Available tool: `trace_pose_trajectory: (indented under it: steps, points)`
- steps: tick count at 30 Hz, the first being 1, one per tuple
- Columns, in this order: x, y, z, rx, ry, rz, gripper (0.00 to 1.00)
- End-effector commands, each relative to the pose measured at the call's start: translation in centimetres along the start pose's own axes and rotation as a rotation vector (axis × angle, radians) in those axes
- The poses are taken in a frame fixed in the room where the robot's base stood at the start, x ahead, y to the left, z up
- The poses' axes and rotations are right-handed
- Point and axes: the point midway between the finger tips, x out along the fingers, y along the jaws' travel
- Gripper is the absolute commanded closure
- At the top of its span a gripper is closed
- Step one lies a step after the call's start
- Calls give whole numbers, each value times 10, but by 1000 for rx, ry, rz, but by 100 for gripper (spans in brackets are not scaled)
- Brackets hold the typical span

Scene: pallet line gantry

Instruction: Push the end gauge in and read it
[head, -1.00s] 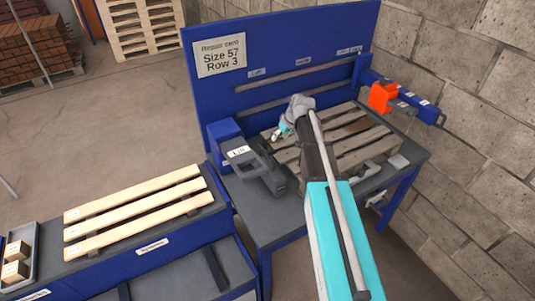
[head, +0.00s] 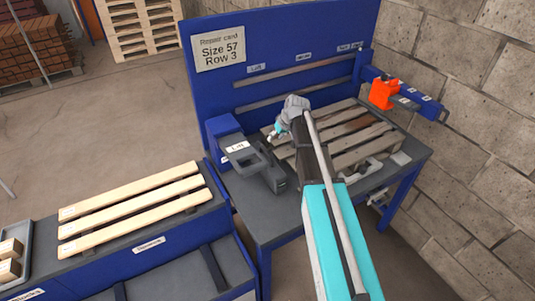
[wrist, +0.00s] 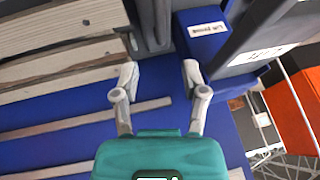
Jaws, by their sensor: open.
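My gripper (head: 275,133) is above the left end of a worn pallet (head: 365,144) on the blue bench. In the wrist view its two fingers (wrist: 161,80) are apart with nothing between them. A blue box (head: 222,126) with a grey labelled handle (head: 240,150) stands at the bench's left end; the box also shows beyond the right finger in the wrist view (wrist: 202,52). An orange block (head: 384,94) sits on a blue rail (head: 425,106) at the right. I cannot tell which part is the end gauge, and no reading is legible.
New boards (head: 135,205) lie on the lower left bench. A block wall (head: 480,160) closes the right side. Open floor (head: 95,120) lies at the left.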

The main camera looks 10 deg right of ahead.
Motion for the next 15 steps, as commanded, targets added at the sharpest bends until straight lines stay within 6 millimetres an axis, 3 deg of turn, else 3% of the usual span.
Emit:
trace_pose_trajectory:
  steps: [15]
  points:
    - [48,1,1,0,0,0,43]
